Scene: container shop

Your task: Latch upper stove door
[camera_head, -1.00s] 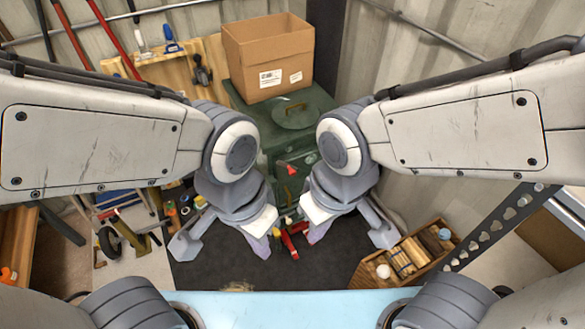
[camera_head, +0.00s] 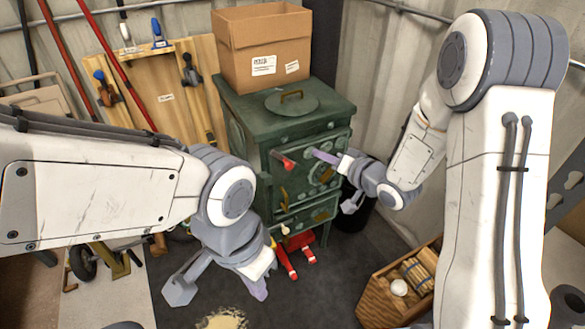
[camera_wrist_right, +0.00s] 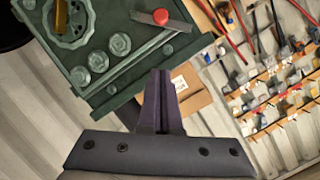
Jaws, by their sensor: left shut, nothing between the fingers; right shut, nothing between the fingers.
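The green stove (camera_head: 262,125) stands in the middle of the head view. Its upper door (camera_head: 314,172) faces me and looks near flush; I cannot tell if a small gap remains. A latch handle with a red knob (camera_head: 287,163) is at the door's left side; the knob also shows in the right wrist view (camera_wrist_right: 160,16). My right gripper (camera_head: 312,152) is shut and empty in front of the door's upper part, right of the red knob and apart from it. Its fingers show in the wrist view (camera_wrist_right: 160,85). My left gripper (camera_head: 262,292) is shut and empty, low over the floor.
A cardboard box (camera_head: 262,45) and a round lid (camera_head: 291,102) are on the stove top. Red-handled tools (camera_head: 289,262) lie at its foot. A wooden crate (camera_head: 385,298) stands on the floor at right.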

